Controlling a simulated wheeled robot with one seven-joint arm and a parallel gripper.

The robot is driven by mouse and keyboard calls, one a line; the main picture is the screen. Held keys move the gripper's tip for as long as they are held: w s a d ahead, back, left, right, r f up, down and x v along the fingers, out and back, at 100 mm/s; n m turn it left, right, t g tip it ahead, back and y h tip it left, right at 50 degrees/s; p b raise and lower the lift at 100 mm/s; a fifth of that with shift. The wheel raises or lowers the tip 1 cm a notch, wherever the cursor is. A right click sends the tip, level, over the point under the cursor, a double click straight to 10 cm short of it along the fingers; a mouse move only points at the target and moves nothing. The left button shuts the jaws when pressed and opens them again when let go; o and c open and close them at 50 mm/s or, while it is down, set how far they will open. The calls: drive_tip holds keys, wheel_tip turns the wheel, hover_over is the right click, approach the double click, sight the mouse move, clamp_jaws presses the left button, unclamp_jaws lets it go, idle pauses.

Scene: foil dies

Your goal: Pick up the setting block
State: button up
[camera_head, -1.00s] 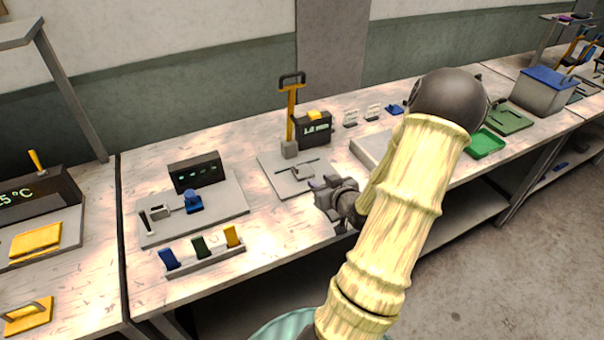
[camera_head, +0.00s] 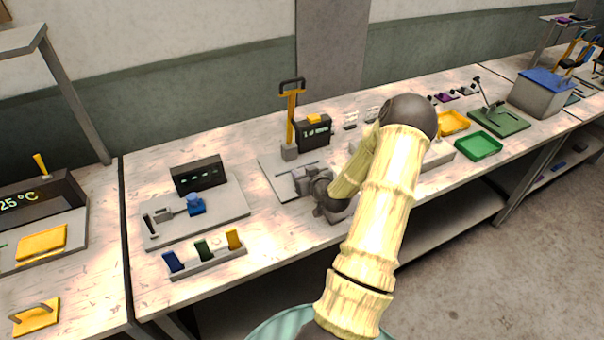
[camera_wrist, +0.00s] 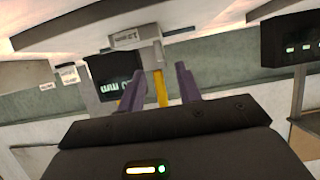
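I cannot tell for sure which thing is the setting block. A small grey block (camera_head: 290,152) stands at the foot of a yellow lever on a grey plate (camera_head: 272,180). In the wrist view a pale block with dark lettering (camera_wrist: 126,39) shows beside the yellow lever (camera_wrist: 161,88). A rack (camera_head: 208,262) holds a blue, a green and a yellow piece. My gripper (camera_head: 299,178) is above the grey plate, in front of the lever. In the wrist view its two purple fingers (camera_wrist: 157,88) are apart with nothing gripped between them; the lever shows beyond them.
A black display box (camera_head: 315,132) stands right of the lever. Another display (camera_head: 198,172) and a blue knob (camera_head: 196,204) are on a grey board to the left. Green (camera_head: 478,146) and yellow (camera_head: 452,122) trays lie at the right. Bench between rack and plate is clear.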

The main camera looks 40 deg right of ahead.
sight(297, 171)
drive_tip(key=shift+w, duration=0.1)
drive_tip(key=shift+f+p+x, duration=0.15)
drive_tip(key=shift+p+x, duration=0.4)
drive_tip(key=shift+x, duration=0.7)
drive_tip(key=shift+f+p+x, duration=0.15)
drive_tip(key=shift+p+x, duration=0.35)
drive_tip(key=shift+x, duration=0.8)
drive_tip(key=shift+a, duration=0.1)
clamp_jaws()
